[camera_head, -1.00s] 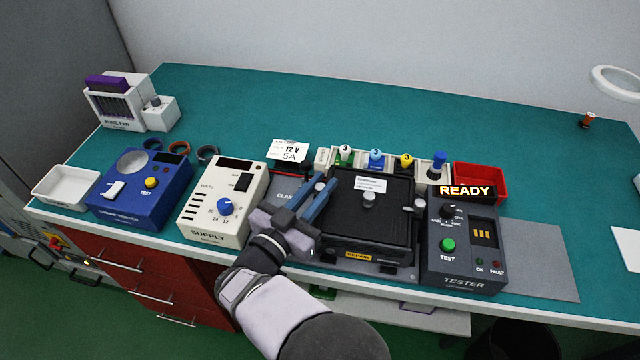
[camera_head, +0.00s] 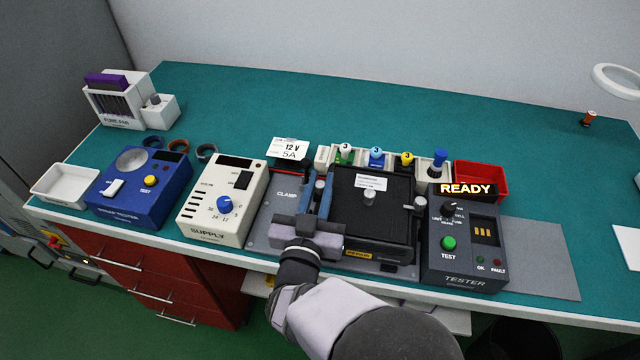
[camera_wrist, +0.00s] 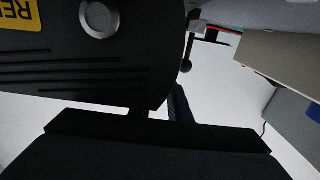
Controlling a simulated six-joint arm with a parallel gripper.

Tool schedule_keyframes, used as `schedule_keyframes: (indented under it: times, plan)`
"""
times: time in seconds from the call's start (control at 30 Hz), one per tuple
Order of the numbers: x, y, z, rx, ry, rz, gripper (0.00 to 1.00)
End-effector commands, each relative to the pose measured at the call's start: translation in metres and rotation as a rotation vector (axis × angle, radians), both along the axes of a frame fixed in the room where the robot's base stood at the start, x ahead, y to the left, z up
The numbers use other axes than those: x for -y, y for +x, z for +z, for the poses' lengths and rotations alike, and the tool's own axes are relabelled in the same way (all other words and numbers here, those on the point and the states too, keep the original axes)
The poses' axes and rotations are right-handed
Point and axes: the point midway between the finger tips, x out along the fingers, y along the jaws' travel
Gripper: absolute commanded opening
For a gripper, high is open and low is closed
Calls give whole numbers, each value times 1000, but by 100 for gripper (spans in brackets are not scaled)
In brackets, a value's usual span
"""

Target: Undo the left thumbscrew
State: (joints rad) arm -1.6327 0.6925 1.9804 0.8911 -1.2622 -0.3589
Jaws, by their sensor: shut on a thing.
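The black lidded fixture (camera_head: 372,222) stands on a grey plate, with a silver knob in the middle of its lid and a thumbscrew at each side. The left thumbscrew (camera_head: 319,186) is a small grey knob at the left edge of the lid. My gripper (camera_head: 316,190) comes from the front, its blue fingers on either side of this thumbscrew and shut on it. The fingers hide most of it. The right thumbscrew (camera_head: 419,203) stands at the right edge. In the wrist view, the lid (camera_wrist: 80,65) fills the upper left; the grip is hidden.
The cream supply (camera_head: 223,200) stands to the left, and the tester (camera_head: 467,240), reading READY, to the right. A rack of coloured plugs (camera_head: 325,159) and a red bin (camera_head: 481,177) stand behind. The teal bench behind them is largely clear.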

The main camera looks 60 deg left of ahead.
Motion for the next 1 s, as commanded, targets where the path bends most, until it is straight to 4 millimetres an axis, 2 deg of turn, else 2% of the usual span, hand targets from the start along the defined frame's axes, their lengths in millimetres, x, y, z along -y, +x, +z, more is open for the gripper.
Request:
schedule_keyframes:
  times: [0.1, 0.13, 0.2, 0.63, 1.0]
  plan:
    - [0, 0, 0, 1, -1, -1, 0]
    - [0, 0, 0, 1, -1, -1, 19]
    - [0, 0, 0, 1, -1, -1, 35]
    - [4, -5, 0, 0, 0, 1, 35]
    - [37, -38, -1, 1, 1, 2, 35]
